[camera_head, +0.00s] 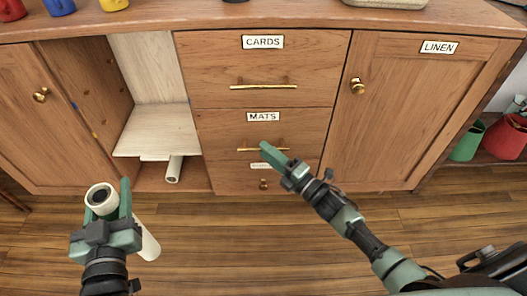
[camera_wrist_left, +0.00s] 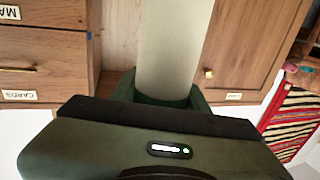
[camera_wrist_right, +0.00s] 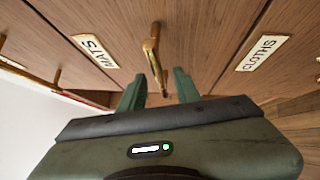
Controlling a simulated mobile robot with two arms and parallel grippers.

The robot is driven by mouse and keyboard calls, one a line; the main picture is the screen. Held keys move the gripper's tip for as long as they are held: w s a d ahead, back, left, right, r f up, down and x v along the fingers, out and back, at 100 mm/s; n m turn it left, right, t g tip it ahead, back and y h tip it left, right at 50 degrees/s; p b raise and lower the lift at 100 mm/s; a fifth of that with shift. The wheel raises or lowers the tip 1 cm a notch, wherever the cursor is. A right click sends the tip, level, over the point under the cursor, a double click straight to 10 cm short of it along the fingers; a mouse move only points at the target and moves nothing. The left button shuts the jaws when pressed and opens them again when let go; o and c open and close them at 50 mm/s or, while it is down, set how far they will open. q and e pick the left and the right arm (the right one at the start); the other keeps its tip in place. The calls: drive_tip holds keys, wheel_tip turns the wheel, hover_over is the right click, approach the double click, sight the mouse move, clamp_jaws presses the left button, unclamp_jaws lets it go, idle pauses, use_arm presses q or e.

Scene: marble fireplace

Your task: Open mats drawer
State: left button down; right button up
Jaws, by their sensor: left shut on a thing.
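The mats drawer (camera_head: 222,128) is shut, flush with the cabinet front, under the label MATS. Its brass bar handle (camera_head: 246,150) is partly hidden behind my right gripper (camera_head: 268,150). In the right wrist view the handle (camera_wrist_right: 152,52) reaches between the two fingers of my right gripper (camera_wrist_right: 160,90), which are apart; I cannot tell whether they touch it. My left gripper (camera_head: 122,208) is shut on a pale roll (camera_head: 146,238), held over the floor in front of the open compartment. The roll (camera_wrist_left: 174,45) also shows in the left wrist view.
The cards drawer (camera_head: 210,70) above and the small-labelled drawer below look shut. The linen door (camera_head: 410,110) is shut. The left compartment is open, with a shelf (camera_head: 160,130) and another roll (camera_head: 173,170) inside. Mugs stand on top. Green and red containers (camera_head: 505,140) sit at right.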

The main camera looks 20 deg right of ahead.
drive_tip(key=shift+x, duration=0.95)
drive_tip(key=shift+c, duration=0.3)
clamp_jaws()
idle(0.5)
